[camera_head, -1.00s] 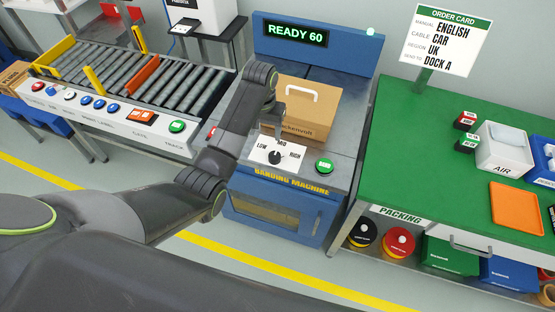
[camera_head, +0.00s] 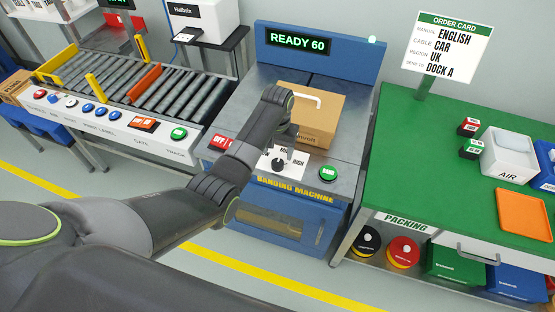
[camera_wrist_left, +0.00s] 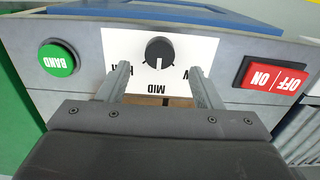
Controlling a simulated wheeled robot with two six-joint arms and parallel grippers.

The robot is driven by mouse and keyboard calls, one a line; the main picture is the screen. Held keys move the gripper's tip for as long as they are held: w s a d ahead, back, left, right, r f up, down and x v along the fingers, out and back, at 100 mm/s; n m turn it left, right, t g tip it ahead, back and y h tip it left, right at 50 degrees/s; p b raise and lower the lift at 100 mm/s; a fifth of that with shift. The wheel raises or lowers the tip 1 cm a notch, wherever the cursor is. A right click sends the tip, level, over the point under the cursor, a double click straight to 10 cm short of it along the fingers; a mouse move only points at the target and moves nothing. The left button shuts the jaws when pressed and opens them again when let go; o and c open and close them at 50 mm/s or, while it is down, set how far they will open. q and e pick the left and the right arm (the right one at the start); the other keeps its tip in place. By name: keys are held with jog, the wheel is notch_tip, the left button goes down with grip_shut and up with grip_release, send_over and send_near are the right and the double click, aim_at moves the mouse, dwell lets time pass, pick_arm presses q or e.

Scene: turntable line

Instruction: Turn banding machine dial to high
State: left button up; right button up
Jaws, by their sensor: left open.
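The banding machine (camera_head: 322,212) is blue with a grey top, and its display (camera_head: 297,43) reads READY 60. Its black dial (camera_head: 279,164) sits on a white label plate, partly covered by my arm; the dial also shows in the left wrist view (camera_wrist_left: 159,52). There its white mark points to MID. My left gripper (camera_head: 289,155) is over the plate, just behind the dial; in the left wrist view the gripper (camera_wrist_left: 160,71) is open and empty, its fingers apart on both sides of the dial's near edge. HIGH and LOW are partly hidden by the fingers. My right gripper is not in view.
A cardboard box (camera_head: 318,122) with a white handle stands on the machine behind the dial. A green button (camera_head: 328,173) is right of the dial and a red OFF/ON switch (camera_wrist_left: 273,75) is on the other side. A green packing table (camera_head: 415,150) stands at right, a roller conveyor (camera_head: 185,95) at left.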

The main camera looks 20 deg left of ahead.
aim_at(278, 163)
pick_arm(q)
jog(key=shift+f, duration=2.75)
jog(key=shift+c, duration=0.2)
jog(key=c, duration=0.9)
